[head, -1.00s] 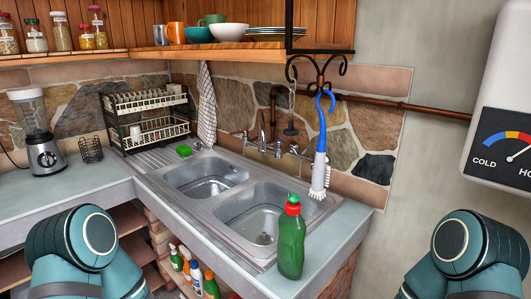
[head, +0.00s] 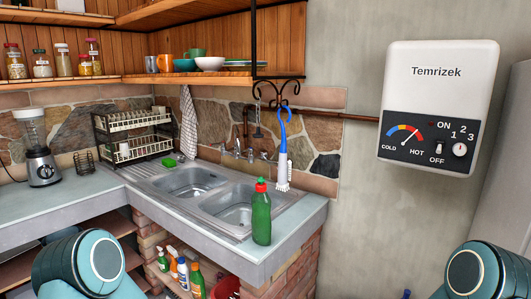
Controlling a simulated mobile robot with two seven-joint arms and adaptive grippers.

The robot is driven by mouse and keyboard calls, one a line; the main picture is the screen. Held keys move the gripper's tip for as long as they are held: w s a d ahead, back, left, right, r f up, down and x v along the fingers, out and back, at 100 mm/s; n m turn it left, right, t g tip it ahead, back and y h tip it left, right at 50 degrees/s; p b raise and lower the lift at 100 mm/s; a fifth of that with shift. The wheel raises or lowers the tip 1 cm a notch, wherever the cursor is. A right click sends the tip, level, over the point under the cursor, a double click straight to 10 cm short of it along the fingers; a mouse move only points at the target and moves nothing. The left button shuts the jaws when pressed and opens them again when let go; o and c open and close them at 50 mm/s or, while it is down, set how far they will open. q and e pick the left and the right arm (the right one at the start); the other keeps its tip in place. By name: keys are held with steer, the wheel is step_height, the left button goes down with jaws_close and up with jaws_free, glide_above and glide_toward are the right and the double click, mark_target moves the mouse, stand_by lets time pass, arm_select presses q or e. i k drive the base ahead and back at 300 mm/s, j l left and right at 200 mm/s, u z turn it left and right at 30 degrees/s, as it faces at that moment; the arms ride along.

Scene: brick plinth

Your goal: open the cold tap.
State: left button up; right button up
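The metal taps (head: 240,153) stand at the back of the double-bowl steel sink (head: 285,204), below the stone wall. They are small here, and I cannot tell which handle is the cold one or how it is turned. A blue and white brush (head: 282,145) hangs in front of their right end and hides part of them. My two arms show only as teal rounded links at the lower left and lower right corners. Neither gripper is in view.
A green bottle (head: 261,215) with a red cap stands on the counter's front right. A dish rack (head: 133,140) and green sponge (head: 169,162) are left of the sink. A white water heater (head: 437,105) hangs on the right wall. Cleaning bottles (head: 183,272) stand under the sink.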

mark_target(251, 149)
steer(key=j+z, duration=0.15)
steer(key=z, duration=1.15)
steer(key=j, duration=1)
